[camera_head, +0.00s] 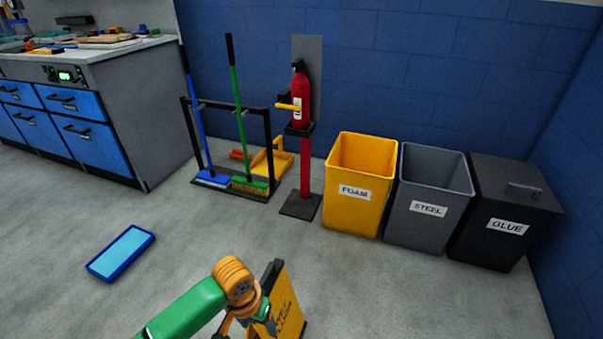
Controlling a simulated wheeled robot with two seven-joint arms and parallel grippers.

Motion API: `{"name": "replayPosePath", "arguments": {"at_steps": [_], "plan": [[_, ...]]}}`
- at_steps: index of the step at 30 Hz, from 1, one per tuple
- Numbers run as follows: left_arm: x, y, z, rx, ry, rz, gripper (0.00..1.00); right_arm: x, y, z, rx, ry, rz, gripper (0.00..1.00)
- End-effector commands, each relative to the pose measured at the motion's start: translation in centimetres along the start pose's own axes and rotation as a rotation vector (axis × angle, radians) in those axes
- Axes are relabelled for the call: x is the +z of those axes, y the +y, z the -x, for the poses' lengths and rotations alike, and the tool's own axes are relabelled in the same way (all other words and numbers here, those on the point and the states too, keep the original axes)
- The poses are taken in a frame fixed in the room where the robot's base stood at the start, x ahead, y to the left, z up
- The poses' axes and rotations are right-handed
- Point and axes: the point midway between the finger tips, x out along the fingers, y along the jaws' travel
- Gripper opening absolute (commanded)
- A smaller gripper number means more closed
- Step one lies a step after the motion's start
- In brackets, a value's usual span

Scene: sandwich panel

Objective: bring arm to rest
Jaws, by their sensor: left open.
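My left arm comes in at the bottom, with a green link and an orange joint. My left gripper (262,312) is at its end, low in the frame, and is open. It overlaps the left edge of a yellow and black floor sign (286,301) standing on the floor. I cannot tell whether it touches the sign. The fingertips are small and partly hidden. My right gripper is out of view.
Bins marked FOAM (355,210), STEEL (424,225) and GLUE (502,243) stand along the blue wall. A fire extinguisher stand (305,170) and a broom rack (268,150) stand left of them. A blue tray (121,254) lies on open floor. A blue-drawered workbench (130,110) is at left.

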Motion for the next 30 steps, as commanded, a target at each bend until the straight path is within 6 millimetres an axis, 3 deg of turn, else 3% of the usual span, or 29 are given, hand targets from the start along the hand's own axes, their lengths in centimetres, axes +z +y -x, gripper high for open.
{"name": "replayPosePath", "arguments": {"at_steps": [8,14,20,24,29,30], "plan": [[0.0,-1.4,-6.3,0.052,0.090,0.118,0.70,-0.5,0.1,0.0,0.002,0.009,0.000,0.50],[3.9,-4.1,-13.3,0.021,0.148,0.196,0.70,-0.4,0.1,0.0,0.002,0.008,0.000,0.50],[12.2,-6.2,-19.4,-0.054,0.149,0.201,0.70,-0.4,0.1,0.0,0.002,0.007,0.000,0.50],[20.0,-6.4,-22.4,-0.100,0.119,0.162,0.70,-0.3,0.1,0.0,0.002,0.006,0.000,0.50],[28.9,-5.1,-23.8,-0.120,0.071,0.096,0.70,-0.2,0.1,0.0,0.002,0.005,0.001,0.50],[29.3,-4.8,-21.5,-0.120,0.072,0.086,0.70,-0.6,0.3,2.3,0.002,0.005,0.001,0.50]]}}
